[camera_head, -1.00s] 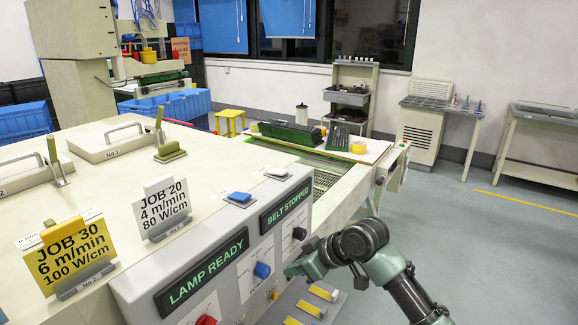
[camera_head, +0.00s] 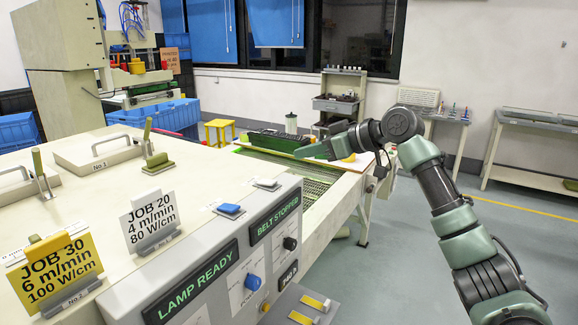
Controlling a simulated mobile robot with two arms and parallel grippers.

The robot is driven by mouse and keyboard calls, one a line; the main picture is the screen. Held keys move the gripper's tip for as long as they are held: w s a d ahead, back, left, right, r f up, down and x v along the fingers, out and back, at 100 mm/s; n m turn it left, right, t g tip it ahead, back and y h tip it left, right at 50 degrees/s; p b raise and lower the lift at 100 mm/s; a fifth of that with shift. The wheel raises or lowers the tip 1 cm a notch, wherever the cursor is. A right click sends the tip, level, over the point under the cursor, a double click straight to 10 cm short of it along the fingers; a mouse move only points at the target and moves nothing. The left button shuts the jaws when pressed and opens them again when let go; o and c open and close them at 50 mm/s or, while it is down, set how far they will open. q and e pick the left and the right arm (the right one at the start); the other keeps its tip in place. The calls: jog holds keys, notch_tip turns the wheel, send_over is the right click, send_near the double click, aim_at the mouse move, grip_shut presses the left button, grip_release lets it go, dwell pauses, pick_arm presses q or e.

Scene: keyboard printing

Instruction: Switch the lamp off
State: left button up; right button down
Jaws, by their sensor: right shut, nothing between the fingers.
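The control panel of the grey-white machine carries a green-lettered "LAMP READY" display (camera_head: 192,288) at its lower left. A blue knob (camera_head: 252,282) sits to the right of this display. A "BELT STOPPED" display (camera_head: 274,219) is further right, with a black knob (camera_head: 290,243) below it. A blue rocker (camera_head: 229,209) and a white rocker (camera_head: 265,184) are on the panel's top edge. My right gripper (camera_head: 303,152) is shut and empty, raised in front of the belt, away from the panel. My left gripper is out of view.
Job cards, one white (camera_head: 151,218) and one yellow (camera_head: 54,268), stand on the machine top beside handled lids. The mesh belt (camera_head: 318,184) runs behind the panel. A small ledge with yellow tags (camera_head: 316,302) juts out below. The floor at right is clear.

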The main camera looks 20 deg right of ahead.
jog(key=p, duration=0.4)
send_over(276, 183)
notch_tip(276, 183, down, 4)
jog(key=shift+a+f, duration=0.1)
jog(key=shift+s+d+f+p, duration=0.1)
jog(key=shift+s+f+p, duration=0.1)
jog(key=shift+f, duration=0.4)
jog(key=shift+s+d+f+p, duration=0.1)
jog(key=shift+f+p, duration=0.05)
jog(key=shift+f, duration=0.45)
jog(key=shift+s+d+f, duration=0.1)
jog(key=shift+d+f, duration=0.1)
jog(key=shift+f, duration=0.5)
jog(key=shift+a, duration=0.1)
notch_tip(276, 183, down, 2)
jog(key=t+b, duration=0.1)
jog(key=b, duration=0.4)
jog(key=shift+s+y, duration=0.15)
jog(key=shift+y, duration=0.15)
jog(key=shift+r+p, duration=0.55)
jog(key=shift+p, duration=0.25)
jog(key=shift+r, duration=0.15)
